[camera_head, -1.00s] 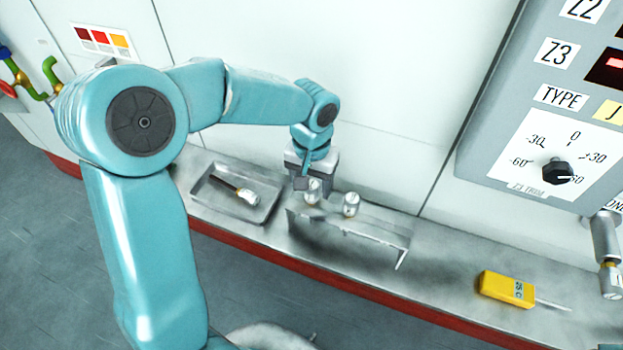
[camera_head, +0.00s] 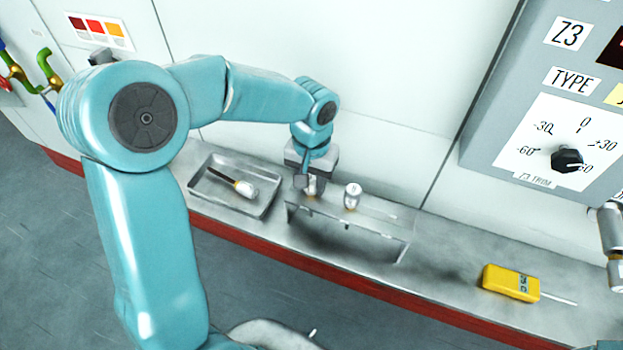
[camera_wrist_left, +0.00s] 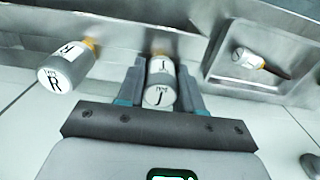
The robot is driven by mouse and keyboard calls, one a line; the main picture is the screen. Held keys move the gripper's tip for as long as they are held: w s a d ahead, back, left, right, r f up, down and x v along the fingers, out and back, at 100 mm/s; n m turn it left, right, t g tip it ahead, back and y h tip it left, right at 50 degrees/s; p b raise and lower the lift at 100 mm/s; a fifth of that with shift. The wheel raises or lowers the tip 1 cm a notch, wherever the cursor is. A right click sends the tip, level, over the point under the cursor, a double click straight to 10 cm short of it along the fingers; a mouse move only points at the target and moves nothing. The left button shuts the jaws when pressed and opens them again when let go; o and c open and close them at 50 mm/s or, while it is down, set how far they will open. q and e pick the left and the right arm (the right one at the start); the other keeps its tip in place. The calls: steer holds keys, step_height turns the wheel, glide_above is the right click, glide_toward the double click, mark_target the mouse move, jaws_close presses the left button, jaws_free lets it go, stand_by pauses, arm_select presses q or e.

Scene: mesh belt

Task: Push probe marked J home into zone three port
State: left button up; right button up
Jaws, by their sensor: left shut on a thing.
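A silver probe marked J (camera_wrist_left: 160,92) stands between the fingers of my left gripper (camera_wrist_left: 158,85) in the left wrist view. The gripper is shut on it. In the head view my left gripper (camera_head: 308,183) is at the left end of a metal rack (camera_head: 370,236), with the probe's lower part at the rack's top. A second probe, marked R (camera_wrist_left: 55,78), stands in the same rack; it also shows in the head view (camera_head: 352,194). A Z3 label (camera_head: 567,34) is on the grey panel at right; I cannot make out the zone three port. My right gripper is not in view.
A yellow handheld instrument (camera_head: 511,283) with a thin tip lies on the shelf at right. The shelf between rack and instrument is clear. The grey panel (camera_head: 497,118) overhangs the right side.

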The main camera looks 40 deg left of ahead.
arm_select(q)
steer(key=shift+r, duration=0.1)
step_height(320, 180, up, 12)
steer(key=p, duration=0.9)
steer(key=shift+r, duration=0.2)
stand_by(1.0)
steer(key=shift+s+f, duration=0.1)
